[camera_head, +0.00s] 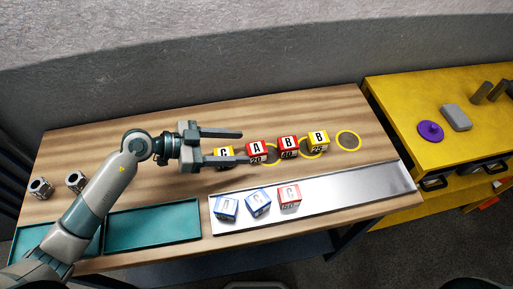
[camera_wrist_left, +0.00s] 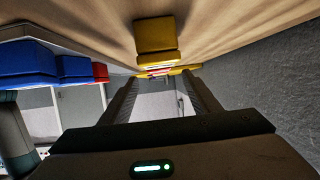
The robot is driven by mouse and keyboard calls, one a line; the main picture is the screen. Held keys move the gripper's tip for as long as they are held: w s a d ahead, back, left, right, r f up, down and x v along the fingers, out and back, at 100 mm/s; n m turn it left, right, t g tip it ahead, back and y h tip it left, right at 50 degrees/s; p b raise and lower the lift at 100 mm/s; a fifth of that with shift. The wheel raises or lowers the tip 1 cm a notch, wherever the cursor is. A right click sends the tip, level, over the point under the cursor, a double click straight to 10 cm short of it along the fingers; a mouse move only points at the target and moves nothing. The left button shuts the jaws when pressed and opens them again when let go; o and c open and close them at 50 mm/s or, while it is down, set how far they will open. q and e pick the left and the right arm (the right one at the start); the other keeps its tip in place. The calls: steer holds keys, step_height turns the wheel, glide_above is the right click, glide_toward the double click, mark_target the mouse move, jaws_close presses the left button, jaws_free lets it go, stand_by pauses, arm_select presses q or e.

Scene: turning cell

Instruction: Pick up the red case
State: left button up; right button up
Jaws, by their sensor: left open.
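Two red cases stand in the row on the table: one marked A 20 (camera_head: 257,152) and one marked B 40 (camera_head: 288,147). A third red case (camera_head: 289,197), marked C, sits on the metal tray; a red case also shows at the left of the left wrist view (camera_wrist_left: 100,72). My left gripper (camera_head: 241,147) is open and points right along the row. Its fingers overlap the yellow case (camera_head: 224,152) and reach near the red A case. In the left wrist view, a yellow case (camera_wrist_left: 156,38) is closest, above the open fingers (camera_wrist_left: 163,98). My right gripper is not in view.
A yellow B case (camera_head: 318,139) and an empty yellow ring (camera_head: 348,141) continue the row. The metal tray (camera_head: 350,190) also holds two blue cases (camera_head: 227,208). Teal trays (camera_head: 150,222) and two metal parts (camera_head: 77,180) lie left. A yellow bench (camera_head: 400,100) stands right.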

mark_target(253, 148)
arm_select(q)
steer(key=shift+x, duration=0.8)
steer(key=shift+d+f, duration=0.1)
steer(key=shift+d+p, duration=0.2)
steer(key=shift+p, duration=0.1)
steer(key=shift+f+p+x, duration=0.15)
steer(key=shift+p+x, duration=0.2)
steer(key=shift+x, duration=0.8)
steer(key=shift+f+p+x, duration=0.15)
steer(key=shift+p+x, duration=0.2)
steer(key=shift+x, duration=0.8)
steer(key=shift+a, duration=0.15)
steer(key=c, duration=1.2)
steer(key=shift+r, duration=0.1)
steer(key=shift+c, duration=0.2)
